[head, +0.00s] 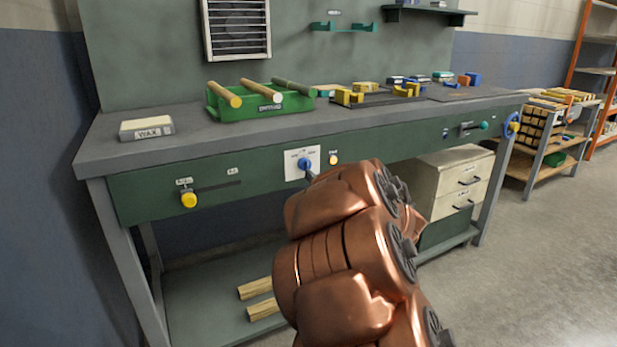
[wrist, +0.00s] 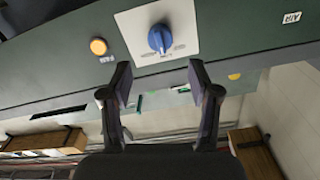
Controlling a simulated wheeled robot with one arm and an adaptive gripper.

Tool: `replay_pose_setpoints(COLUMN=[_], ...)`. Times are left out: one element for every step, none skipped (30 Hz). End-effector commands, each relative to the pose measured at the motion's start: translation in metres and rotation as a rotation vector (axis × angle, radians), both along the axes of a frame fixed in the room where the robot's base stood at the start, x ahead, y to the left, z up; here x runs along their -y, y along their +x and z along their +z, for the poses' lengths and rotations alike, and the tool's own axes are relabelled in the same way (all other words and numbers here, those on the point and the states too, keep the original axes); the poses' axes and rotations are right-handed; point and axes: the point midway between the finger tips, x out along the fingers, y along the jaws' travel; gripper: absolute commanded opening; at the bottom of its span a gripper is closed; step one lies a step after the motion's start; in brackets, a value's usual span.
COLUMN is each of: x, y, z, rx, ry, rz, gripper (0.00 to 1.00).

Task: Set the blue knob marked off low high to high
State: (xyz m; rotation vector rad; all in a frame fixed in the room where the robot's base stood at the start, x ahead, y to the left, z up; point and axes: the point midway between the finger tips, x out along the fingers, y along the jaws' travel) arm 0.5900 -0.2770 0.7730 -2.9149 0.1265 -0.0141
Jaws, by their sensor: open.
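The blue knob (head: 305,163) sits on a white plate (head: 291,164) on the green front panel of the bench. In the wrist view the knob (wrist: 159,39) shows a pale line on its face, and the plate (wrist: 185,20) looks upside down. The plate's markings are too small to read, so I cannot tell the setting. My gripper (wrist: 160,78) is open and empty, its fingers apart, with the knob between and beyond the tips, not touched.
An amber button (head: 333,159) is beside the plate. A green crate (head: 262,110) and wax block (head: 146,128) stand on the bench.

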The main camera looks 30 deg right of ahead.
Motion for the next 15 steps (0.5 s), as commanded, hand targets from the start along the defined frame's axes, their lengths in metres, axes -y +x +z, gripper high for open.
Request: replay_pose_setpoints(x=[0.0, 0.0, 0.0, 0.0, 0.0, 0.0, 0.0, 0.0, 0.002, 0.003, 0.003, 0.003, 0.003, 0.003, 0.003], y=[0.002, 0.004, 0.007, 0.01, 0.013, 0.018, 0.022, 0.027, 0.031, 0.035, 0.038, 0.043, 0.047, 0.051, 0.055], z=[-0.001, -0.001, -0.001, -0.001, -0.001, -0.001, -0.001, -0.002, -0.003, -0.003, -0.004, -0.003, -0.002, -0.002, -0.001], rx=[0.001, 0.001, 0.001, 0.001, 0.001, 0.003, 0.003, 0.003, 0.001, -0.001, -0.001, 0.0, 0.001, 0.002, 0.003], ry=[0.0, 0.001, 0.0, 0.0, 0.0, 0.0, -0.001, -0.001, -0.001, -0.001, 0.0, 0.0, -0.001, -0.002, -0.002], rz=[0.003, 0.004, 0.004, 0.004, 0.005, 0.007, 0.008, 0.008, 0.005, 0.003, 0.002, 0.003, 0.005, 0.006, 0.005], gripper=[0.61, 0.61, 0.61, 0.61, 0.61, 0.61, 0.61, 0.61, 0.61, 0.61, 0.61, 0.61, 0.61, 0.61, 0.61])
